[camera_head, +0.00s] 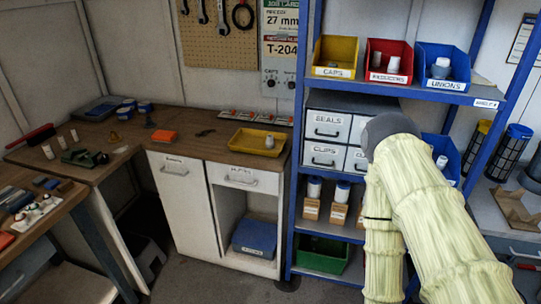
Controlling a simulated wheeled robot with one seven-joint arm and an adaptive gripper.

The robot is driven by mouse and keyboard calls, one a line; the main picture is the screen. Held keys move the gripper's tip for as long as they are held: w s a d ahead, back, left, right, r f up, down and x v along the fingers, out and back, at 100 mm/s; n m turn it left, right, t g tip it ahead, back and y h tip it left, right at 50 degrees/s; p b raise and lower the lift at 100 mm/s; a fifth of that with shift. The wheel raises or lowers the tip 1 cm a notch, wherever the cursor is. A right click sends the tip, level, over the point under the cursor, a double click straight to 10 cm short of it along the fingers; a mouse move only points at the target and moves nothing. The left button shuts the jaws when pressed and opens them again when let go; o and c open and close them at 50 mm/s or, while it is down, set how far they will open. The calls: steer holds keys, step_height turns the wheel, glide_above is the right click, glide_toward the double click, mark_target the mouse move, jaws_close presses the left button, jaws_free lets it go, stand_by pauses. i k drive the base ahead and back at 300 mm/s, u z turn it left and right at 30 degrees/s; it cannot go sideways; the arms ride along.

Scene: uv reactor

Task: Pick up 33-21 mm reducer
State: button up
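A red bin (387,76) on the upper shelf has a label that appears to read REDUCERS. A yellow tray (244,146) on the bench holds another small white fitting (269,142), whose type I cannot tell. My arm, in a cream sleeve, rises at the right in front of the shelves, below the red bin. My gripper is not in view.
A blue shelf rack (298,170) holds a yellow CAPS bin (335,58) and a blue UNIONS bin (441,68) beside the red bin. Drawers (327,125) sit below. Several small fittings and tools lie on the left bench (110,165). Floor shows before the cabinets.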

mark_target(269, 143)
steer(key=k, duration=0.7)
steer(key=u, duration=1)
steer(key=i, duration=1.3)
steer(key=z, duration=0.15)
